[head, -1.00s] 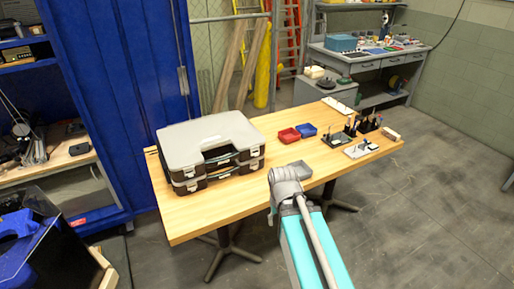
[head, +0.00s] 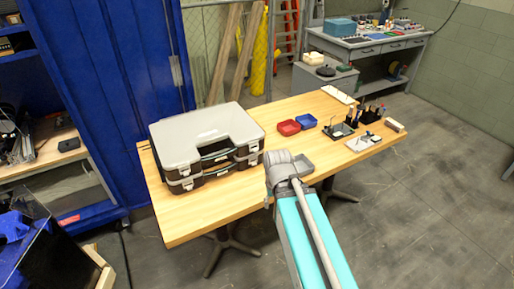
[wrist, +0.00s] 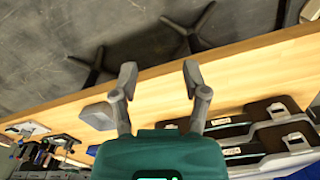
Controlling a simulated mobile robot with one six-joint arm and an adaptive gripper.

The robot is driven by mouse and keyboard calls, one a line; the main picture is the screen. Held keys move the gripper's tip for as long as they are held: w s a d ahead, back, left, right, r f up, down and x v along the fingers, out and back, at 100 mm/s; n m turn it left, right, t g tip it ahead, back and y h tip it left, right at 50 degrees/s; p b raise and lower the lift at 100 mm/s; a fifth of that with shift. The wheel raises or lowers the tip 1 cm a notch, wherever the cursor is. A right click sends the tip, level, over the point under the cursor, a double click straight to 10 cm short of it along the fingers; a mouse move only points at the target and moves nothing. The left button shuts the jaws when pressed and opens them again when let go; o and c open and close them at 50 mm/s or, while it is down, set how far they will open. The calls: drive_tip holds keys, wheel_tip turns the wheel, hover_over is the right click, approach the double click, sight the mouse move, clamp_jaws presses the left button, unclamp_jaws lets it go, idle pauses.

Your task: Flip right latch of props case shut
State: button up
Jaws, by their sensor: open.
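The props case (head: 190,130) lies flat at the left of the wooden table (head: 190,225), with a light grey lid over dark sides stacked in two layers. Its front carries light latches, including the right latch (head: 254,149) and the left latch (head: 187,184). I cannot tell whether the right latch is flipped up or down. In the wrist view the case (wrist: 276,114) shows at lower right. My gripper (wrist: 159,76) is open and empty, over the table's edge, beside the case and apart from it. In the head view my arm hides the fingertips.
A grey tray (head: 303,163) lies just beyond my arm. Red (head: 289,127) and blue (head: 308,121) bins and a dark tool holder (head: 338,132) stand farther right. A blue cabinet (head: 110,90) stands behind the table. Table surface before the case is clear.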

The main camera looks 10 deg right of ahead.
sight(256, 150)
drive_tip(key=w+r+n+p, duration=0.1)
drive_tip(key=w+r+p, duration=0.3)
drive_tip(key=w, duration=0.6)
drive_tip(key=w+r+n+p, duration=0.1)
drive_tip(key=w+r+p, duration=0.3)
drive_tip(key=w, duration=0.6)
drive_tip(key=w+r+n+p, duration=0.1)
drive_tip(key=w+r+p, duration=0.4)
drive_tip(key=w, duration=0.4)
drive_tip(key=shift+w+a+n, duration=0.3)
drive_tip(key=shift+w+a, duration=0.1)
drive_tip(key=shift+f, duration=0.15)
wheel_tip(256, 150, down, 14)
drive_tip(key=b, duration=1.4)
drive_tip(key=shift+r, duration=0.2)
clamp_jaws()
